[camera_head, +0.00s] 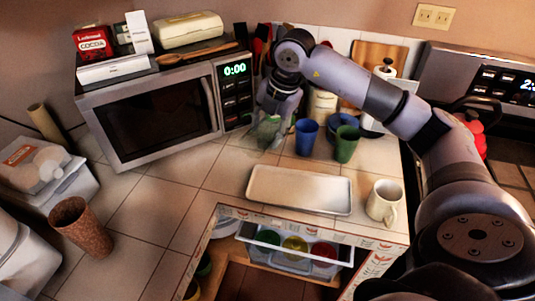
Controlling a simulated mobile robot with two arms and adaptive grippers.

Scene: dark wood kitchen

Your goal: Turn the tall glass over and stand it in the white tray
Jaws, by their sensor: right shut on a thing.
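The white tray (262,197) lies empty and flat on the tiled counter, in front of the cups. My right gripper (271,122) points down at the back of the counter, to the right of the microwave. It is shut on a clear, slightly greenish glass (266,134), which I take for the tall glass. The glass is small and faint here, so I cannot tell which end is up or whether it touches the counter. It is behind and left of the tray. My left gripper is out of view.
A blue cup (306,137) and a green cup (346,144) stand just right of the gripper. A white mug (384,201) is close to the tray's right end. The microwave (160,110) is to the left. An open drawer (293,257) is below the counter edge.

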